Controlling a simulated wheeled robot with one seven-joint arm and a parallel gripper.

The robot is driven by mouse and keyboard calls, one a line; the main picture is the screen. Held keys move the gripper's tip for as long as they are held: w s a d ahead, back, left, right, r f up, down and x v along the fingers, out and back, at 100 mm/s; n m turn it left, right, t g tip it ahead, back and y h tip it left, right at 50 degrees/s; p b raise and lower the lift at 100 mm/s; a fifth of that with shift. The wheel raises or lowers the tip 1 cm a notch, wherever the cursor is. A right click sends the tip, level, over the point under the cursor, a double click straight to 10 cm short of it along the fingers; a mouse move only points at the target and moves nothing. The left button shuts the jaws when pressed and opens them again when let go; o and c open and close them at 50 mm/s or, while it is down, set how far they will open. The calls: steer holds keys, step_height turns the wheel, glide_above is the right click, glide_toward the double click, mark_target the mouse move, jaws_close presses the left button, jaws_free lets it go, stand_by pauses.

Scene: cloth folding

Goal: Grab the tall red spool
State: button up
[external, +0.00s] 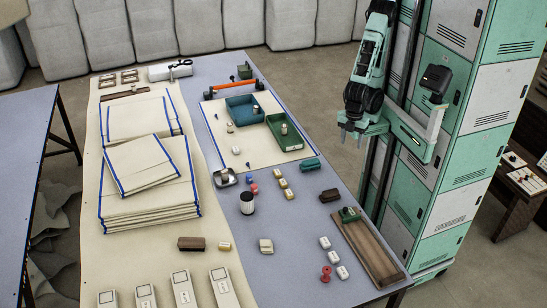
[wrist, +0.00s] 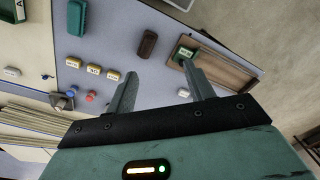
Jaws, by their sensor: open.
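A red spool (external: 326,273) stands near the front right of the grey-blue table in the external view, next to white blocks. It appears to have a wide flange at top and bottom. I do not see it in the wrist view, where my gripper body covers the lower part. A smaller red round piece (external: 254,188) lies near the table's middle and also shows in the wrist view (wrist: 91,96). My gripper (external: 350,139) is high beyond the table's right edge, well apart from both red things. Its fingers (wrist: 158,75) are spread with nothing between them.
Several white blocks (external: 342,272) stand beside the spool. A long wooden tray (external: 368,250) with a green piece lies to its right. Folded cloth stacks (external: 150,210) fill the left. Lockers (external: 440,190) stand behind my arm.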

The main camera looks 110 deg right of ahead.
steer(key=shift+o, duration=0.4)
steer(key=w+a+f+m+g+y+b, duration=0.25)
steer(key=a+f+m+b, duration=0.35)
steer(key=a, duration=0.5)
steer(key=m+y+b, duration=1.2)
steer(key=m+y, duration=0.3)
steer(key=m, duration=0.4)
glide_above(323, 263)
steer(key=d, duration=0.4)
step_height(323, 263, down, 12)
steer(key=shift+t, duration=0.45)
step_height(323, 263, down, 7)
steer(key=shift+w+d, duration=0.1)
steer(key=shift+d, duration=0.05)
steer(key=shift+a+f, duration=0.15)
steer(key=shift+a, duration=0.1)
steer(key=shift+s+a+b, duration=0.2)
steer(key=shift+a+b, duration=0.1)
steer(key=shift+a, duration=1.45)
steer(key=shift+s+a+b, duration=0.15)
steer(key=shift+a+b, duration=0.1)
steer(key=shift+a, duration=1.45)
steer(key=c, duration=1.1)
